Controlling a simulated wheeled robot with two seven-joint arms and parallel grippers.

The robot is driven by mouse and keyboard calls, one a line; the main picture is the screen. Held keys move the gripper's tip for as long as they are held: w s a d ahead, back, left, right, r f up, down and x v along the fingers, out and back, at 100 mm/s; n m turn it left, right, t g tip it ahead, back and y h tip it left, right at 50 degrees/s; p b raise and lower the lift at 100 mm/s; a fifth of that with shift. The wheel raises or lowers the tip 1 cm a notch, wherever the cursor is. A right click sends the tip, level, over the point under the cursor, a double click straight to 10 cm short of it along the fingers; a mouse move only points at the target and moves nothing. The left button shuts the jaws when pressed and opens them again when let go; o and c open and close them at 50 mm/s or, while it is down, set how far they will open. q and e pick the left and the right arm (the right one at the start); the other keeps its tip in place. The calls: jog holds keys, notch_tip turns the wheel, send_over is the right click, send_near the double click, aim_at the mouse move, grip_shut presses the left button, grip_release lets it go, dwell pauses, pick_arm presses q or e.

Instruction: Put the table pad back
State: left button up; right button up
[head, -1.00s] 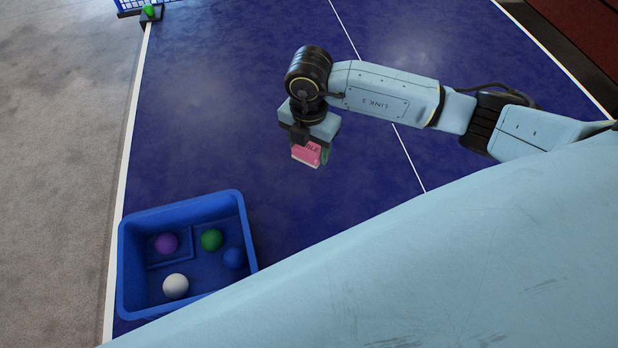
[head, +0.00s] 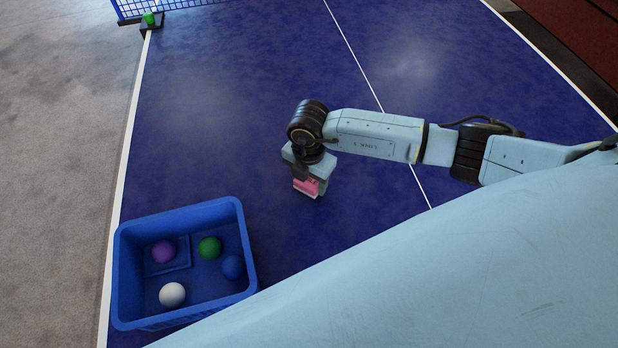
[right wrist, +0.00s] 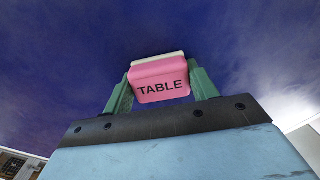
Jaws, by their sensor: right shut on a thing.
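The table pad (head: 308,187) is a small pink block with a pale layer along one side. In the right wrist view the pad (right wrist: 160,82) shows the word TABLE. My right gripper (head: 306,182) is shut on it, with one green finger on each side. It holds the pad over the blue table (head: 240,110), right of the blue bin. Whether the pad touches the table, I cannot tell. My left gripper is not in view.
A blue bin (head: 121,285) stands at the table's near left corner, holding purple (head: 163,251), green (head: 210,247), blue (head: 233,267) and white (head: 172,294) balls. A net (head: 185,5) crosses the far end. The table between net and bin is clear.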

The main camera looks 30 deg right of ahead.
jog(key=shift+f, duration=0.1)
jog(key=o, duration=0.6)
jog(key=shift+f, duration=0.1)
jog(key=o, duration=0.4)
jog(key=shift+o, duration=0.2)
jog(key=shift+r, duration=0.25)
notch_tip(320, 180, up, 12)
jog(key=p, duration=0.1)
